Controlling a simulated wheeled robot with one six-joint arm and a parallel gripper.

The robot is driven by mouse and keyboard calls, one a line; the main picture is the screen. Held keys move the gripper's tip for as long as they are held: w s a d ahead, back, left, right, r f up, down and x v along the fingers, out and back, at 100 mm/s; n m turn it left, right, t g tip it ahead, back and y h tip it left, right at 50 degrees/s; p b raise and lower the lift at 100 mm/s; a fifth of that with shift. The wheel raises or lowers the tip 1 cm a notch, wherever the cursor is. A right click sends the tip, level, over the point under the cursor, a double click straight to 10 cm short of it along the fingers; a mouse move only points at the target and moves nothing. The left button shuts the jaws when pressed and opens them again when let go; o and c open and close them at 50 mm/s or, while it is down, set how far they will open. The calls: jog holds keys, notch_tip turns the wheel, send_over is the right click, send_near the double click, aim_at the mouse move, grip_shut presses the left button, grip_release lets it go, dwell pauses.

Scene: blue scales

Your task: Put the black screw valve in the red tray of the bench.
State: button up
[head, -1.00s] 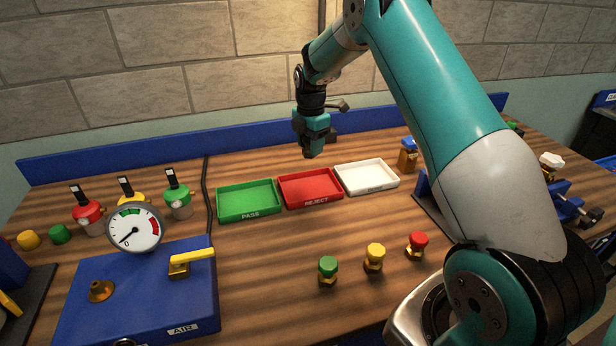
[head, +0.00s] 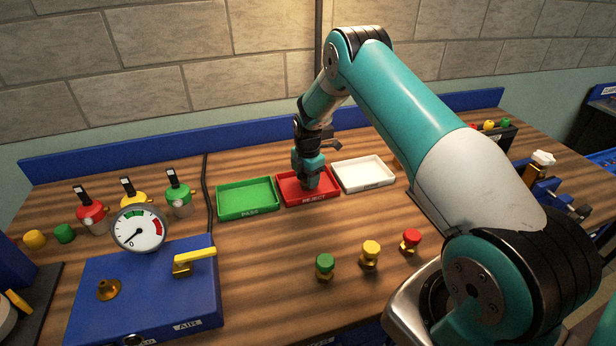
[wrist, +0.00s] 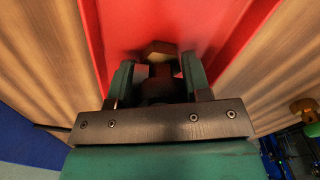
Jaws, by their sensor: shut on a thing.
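The red tray (head: 289,188), labelled REJECT, lies on the wooden bench between a green and a white tray. My gripper (head: 311,184) is down at the red tray, pointing into it. In the wrist view my gripper (wrist: 157,72) is shut on the black screw valve (wrist: 159,86). The valve's dark body is between the fingers, and its brass hex part (wrist: 157,47) shows beyond them, over the red tray floor (wrist: 205,25). I cannot tell if the valve touches the tray floor. In the head view the gripper hides the valve.
The green PASS tray (head: 247,197) and the white tray (head: 363,173) flank the red one closely. Valves with green (head: 325,262), yellow (head: 370,250) and red (head: 411,238) caps stand in front. A blue air box with a gauge (head: 139,229) is at left.

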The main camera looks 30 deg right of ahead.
jog(key=shift+f, duration=0.15)
jog(key=o, duration=1)
